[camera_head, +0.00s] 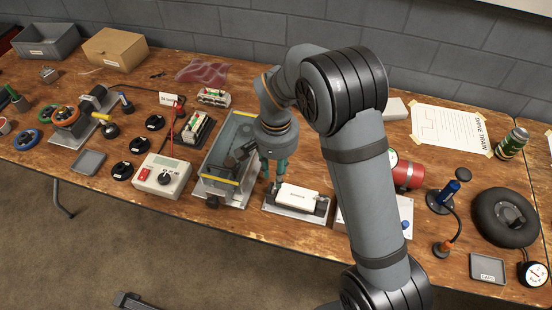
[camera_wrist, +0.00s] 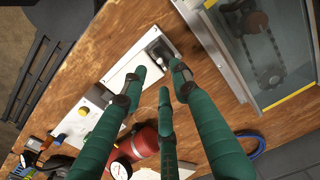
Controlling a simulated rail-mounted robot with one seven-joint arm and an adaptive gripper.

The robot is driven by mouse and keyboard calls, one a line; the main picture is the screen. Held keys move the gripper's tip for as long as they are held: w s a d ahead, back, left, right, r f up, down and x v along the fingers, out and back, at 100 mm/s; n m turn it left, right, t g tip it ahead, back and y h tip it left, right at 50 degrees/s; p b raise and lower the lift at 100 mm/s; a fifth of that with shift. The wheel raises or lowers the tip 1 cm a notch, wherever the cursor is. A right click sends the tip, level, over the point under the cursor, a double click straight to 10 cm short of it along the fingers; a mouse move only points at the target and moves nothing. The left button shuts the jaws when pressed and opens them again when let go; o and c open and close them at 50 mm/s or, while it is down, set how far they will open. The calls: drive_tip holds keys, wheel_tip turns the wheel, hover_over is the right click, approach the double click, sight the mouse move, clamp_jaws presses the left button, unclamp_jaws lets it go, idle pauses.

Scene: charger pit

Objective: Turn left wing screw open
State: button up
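A white labelled block (camera_head: 297,196) sits on a flat metal base plate in the middle of the table. In the wrist view the block (camera_wrist: 128,68) lies above the fingertips. A small grey and dark fitting (camera_wrist: 161,48) at its end, near the case, looks like the left wing screw; its exact turn cannot be told. In the head view the fingers cover that end. My gripper (camera_head: 274,178) points down over the left end of the block. In the wrist view my gripper's (camera_wrist: 160,78) green fingers are apart, with nothing held between them.
A clear-lidded case with yellow edges (camera_head: 217,181) stands close left of the block. A red cylinder with a gauge (camera_head: 407,175) lies to the right, partly behind my arm. The table's front edge is close.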

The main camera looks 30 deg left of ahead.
sight(274, 188)
wheel_tip(274, 188, up, 8)
drive_tip(key=shift+f, duration=0.15)
drive_tip(key=shift+f, duration=0.1)
idle(0.4)
wheel_tip(274, 188, down, 11)
drive_tip(key=shift+d+f, duration=0.1)
drive_tip(key=shift+f, duration=0.3)
drive_tip(key=m+p, duration=0.1)
drive_tip(key=m, duration=0.1)
drive_tip(key=shift+m+p, duration=0.3)
drive_tip(key=shift+p, duration=0.05)
drive_tip(key=shift+f, duration=0.1)
